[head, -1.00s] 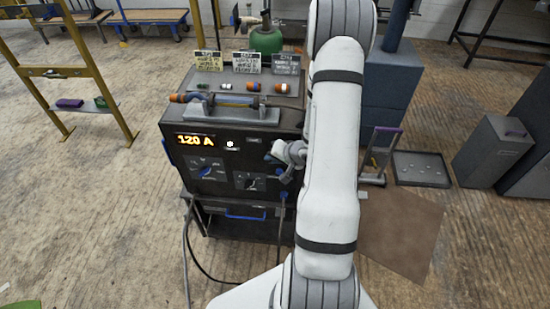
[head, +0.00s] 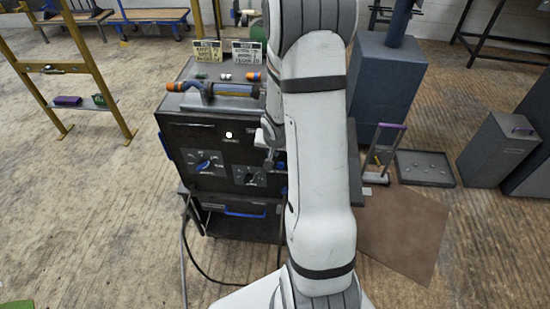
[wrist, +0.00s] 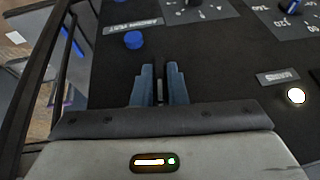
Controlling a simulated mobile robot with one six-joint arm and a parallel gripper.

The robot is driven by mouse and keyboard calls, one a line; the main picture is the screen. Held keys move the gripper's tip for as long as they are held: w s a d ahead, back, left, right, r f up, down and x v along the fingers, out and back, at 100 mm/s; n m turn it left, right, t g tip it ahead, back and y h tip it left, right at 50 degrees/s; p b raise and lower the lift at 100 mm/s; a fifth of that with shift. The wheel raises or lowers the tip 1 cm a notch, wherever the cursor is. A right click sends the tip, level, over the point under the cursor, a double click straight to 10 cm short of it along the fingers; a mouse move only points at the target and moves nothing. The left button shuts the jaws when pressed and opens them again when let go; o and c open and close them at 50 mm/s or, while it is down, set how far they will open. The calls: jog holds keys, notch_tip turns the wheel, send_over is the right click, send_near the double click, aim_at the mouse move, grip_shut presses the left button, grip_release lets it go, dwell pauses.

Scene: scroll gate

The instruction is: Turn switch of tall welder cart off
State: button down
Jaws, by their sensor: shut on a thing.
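The welder cart (head: 225,207) stands dark and upright left of my arm in the head view. Its display strip (head: 188,131) is dark, while a small round white light (head: 229,134) glows beside it; the light also shows in the wrist view (wrist: 295,96). My gripper (wrist: 160,80) is at the right part of the front panel, its blue-grey fingers shut on the switch (wrist: 159,92). The switch is a small dark piece mostly hidden between the fingers, so its exact position is unclear. In the head view, my arm covers part of the panel's right side.
A blue dial (head: 204,164) and a smaller dial (head: 249,176) sit on the panel. A blue round plug (wrist: 134,40) is close to my fingers. A torch (head: 215,90) lies on top. A cable hangs in front. A blue cabinet (head: 388,95) stands behind right.

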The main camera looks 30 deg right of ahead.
jog(key=shift+a+f+g+h+b, duration=0.1)
jog(key=shift+f+g+h+b, duration=0.6)
jog(key=shift+b, duration=3.95)
jog(key=shift+a+r+n+g+h+b, duration=0.1)
jog(key=shift+n+g+h+b, duration=0.2)
jog(key=shift+g+h+b, duration=1.1)
jog(key=shift+r+n+t+h+b, duration=0.25)
jog(key=shift+h+b, duration=0.4)
jog(key=shift+b, duration=1.75)
jog(key=shift+a+n+g+h+b, duration=0.1)
jog(key=shift+n+g+h+b, duration=0.25)
jog(key=shift+g+h+b, duration=1.05)
jog(key=shift+t+y+b, duration=0.25)
jog(key=shift+t+b, duration=0.3)
jog(key=shift+t, duration=0.2)
jog(key=shift+d+r, duration=0.1)
jog(key=c, duration=1.5)
grip_release()
jog(key=shift+r, duration=0.1)
jog(key=shift+o, duration=0.2)
jog(key=shift+w, duration=0.1)
